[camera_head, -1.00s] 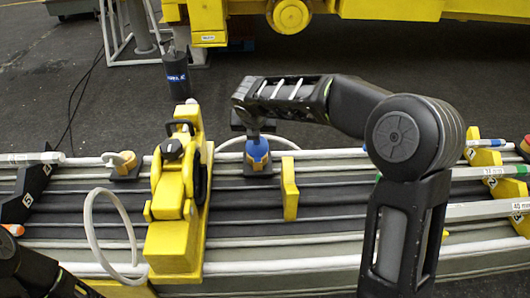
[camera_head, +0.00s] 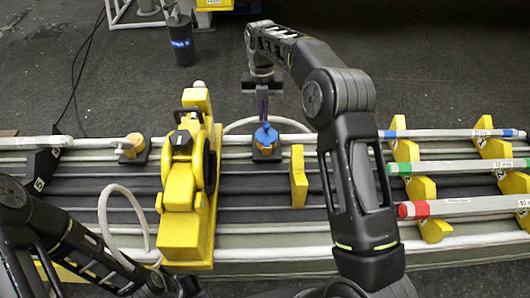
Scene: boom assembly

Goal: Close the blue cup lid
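The blue cup lid (camera_head: 266,134) is a rounded cap on top of a small yellow cup (camera_head: 265,148), which stands on a black base. Whether the lid is fully seated cannot be made out. My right gripper (camera_head: 263,117) points down right above the lid, its tip at or just over the lid's top. Its fingers show edge-on, so I cannot tell whether they are open or touching the lid. My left arm enters at the lower left, but its gripper is not in view.
A yellow machine block (camera_head: 185,225) stands left of the cup, with a white hose (camera_head: 108,215) beside it. A yellow upright plate (camera_head: 298,178) stands to the right. Another yellow cup (camera_head: 133,146) is farther left. Coloured-tipped rods (camera_head: 460,207) lie at right.

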